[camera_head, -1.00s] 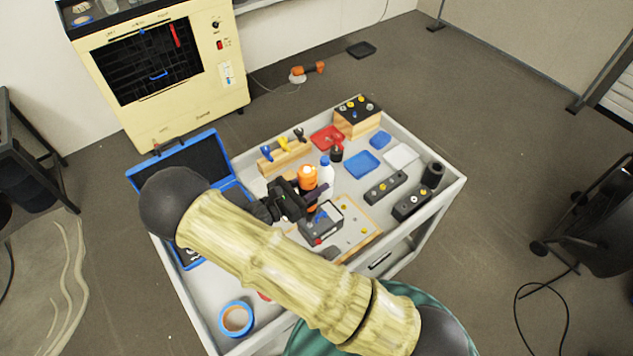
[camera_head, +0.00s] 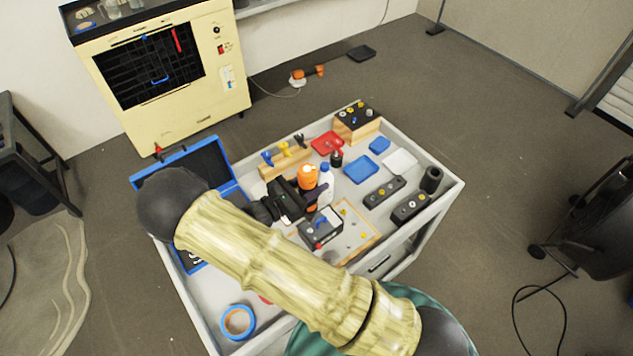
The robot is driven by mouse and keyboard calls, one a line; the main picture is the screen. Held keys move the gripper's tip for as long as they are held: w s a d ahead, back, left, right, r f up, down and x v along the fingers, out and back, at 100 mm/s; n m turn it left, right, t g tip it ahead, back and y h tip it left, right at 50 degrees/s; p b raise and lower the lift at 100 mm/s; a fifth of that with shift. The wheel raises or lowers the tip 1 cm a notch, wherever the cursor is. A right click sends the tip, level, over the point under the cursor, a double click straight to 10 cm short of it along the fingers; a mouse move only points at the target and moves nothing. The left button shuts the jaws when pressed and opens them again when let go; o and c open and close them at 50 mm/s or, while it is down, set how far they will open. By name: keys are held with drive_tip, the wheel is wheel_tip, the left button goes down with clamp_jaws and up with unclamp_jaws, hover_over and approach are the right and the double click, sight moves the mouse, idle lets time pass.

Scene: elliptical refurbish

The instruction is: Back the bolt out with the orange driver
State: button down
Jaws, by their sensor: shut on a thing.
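The orange driver (camera_head: 308,175) stands roughly upright over the cart. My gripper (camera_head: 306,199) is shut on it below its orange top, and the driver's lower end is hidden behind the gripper. A dark grey box-shaped unit (camera_head: 321,233) with a blue part and a red part on it sits just below and right of the gripper, on a light wooden board (camera_head: 362,243). Several small yellow pieces lie on the board. I cannot make out which piece is the bolt, or whether the driver's tip touches anything.
A wooden clamp rack (camera_head: 284,160), red tray (camera_head: 327,144), blue tray (camera_head: 361,170) and dark blocks (camera_head: 410,208) crowd the cart. An open blue case (camera_head: 198,170) and tape roll (camera_head: 237,321) lie left.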

sight(313, 170)
drive_tip(key=shift+r+p, duration=1.6)
drive_tip(key=shift+r, duration=0.8)
drive_tip(key=shift+f+b, duration=0.2)
drive_tip(key=shift+b, duration=0.45)
drive_tip(key=shift+w+a+f+b, duration=0.1)
drive_tip(key=shift+w+b, duration=0.05)
drive_tip(key=shift+b, duration=0.4)
drive_tip(key=shift+w+b, duration=0.1)
drive_tip(key=shift+b, duration=0.65)
drive_tip(key=shift+f+b, duration=0.1)
drive_tip(key=shift+b, duration=0.65)
drive_tip(key=b, duration=0.3)
drive_tip(key=shift+s+r, duration=0.2)
drive_tip(key=shift+r, duration=0.15)
drive_tip(key=shift+r+b, duration=0.3)
drive_tip(key=shift+r, duration=0.05)
drive_tip(key=shift+d+f, duration=0.15)
drive_tip(key=shift+d, duration=0.05)
